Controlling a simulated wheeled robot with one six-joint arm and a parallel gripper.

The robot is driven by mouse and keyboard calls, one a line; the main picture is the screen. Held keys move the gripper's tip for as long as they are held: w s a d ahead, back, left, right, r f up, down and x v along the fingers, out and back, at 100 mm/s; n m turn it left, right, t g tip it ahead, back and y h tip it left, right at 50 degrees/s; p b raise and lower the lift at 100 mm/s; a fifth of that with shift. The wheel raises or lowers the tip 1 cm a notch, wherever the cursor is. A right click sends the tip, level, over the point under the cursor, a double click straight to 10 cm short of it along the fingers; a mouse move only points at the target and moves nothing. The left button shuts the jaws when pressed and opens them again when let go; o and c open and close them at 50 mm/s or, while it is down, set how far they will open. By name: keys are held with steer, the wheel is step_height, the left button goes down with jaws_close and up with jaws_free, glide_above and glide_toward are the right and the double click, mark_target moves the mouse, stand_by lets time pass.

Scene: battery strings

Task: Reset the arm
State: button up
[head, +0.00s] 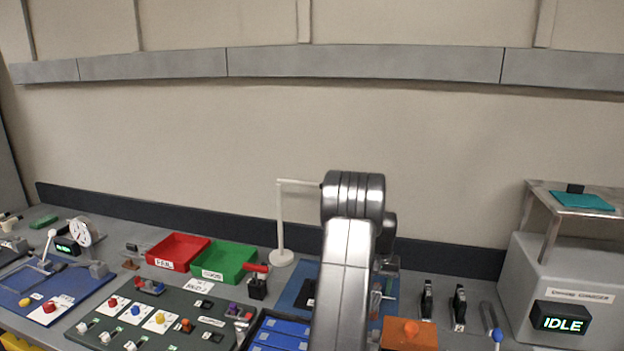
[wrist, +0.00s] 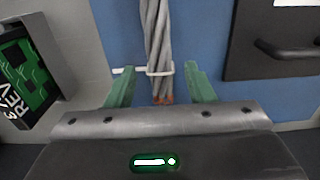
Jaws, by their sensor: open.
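My gripper (wrist: 158,80) shows in the wrist view with its two green fingers spread apart. A grey twisted cable bundle (wrist: 157,35) lies in line with the gap between them, with a white loop around it and orange-red ends. I cannot tell how far beyond the fingers it is; they do not visibly grip it. In the head view my silver arm (head: 345,270) rises at the centre right of the bench, and its gripper is hidden.
The bench holds a red tray (head: 196,240), a green tray (head: 252,254), a dark board with coloured knobs (head: 133,310) and a blue fixture (head: 50,290). A white post (head: 280,220) stands left of my arm. A grey charger (head: 530,275) reading IDLE stands at right.

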steer(key=shift+s+r, duration=0.15)
steer(key=shift+r, duration=0.95)
steer(key=shift+f, duration=0.1)
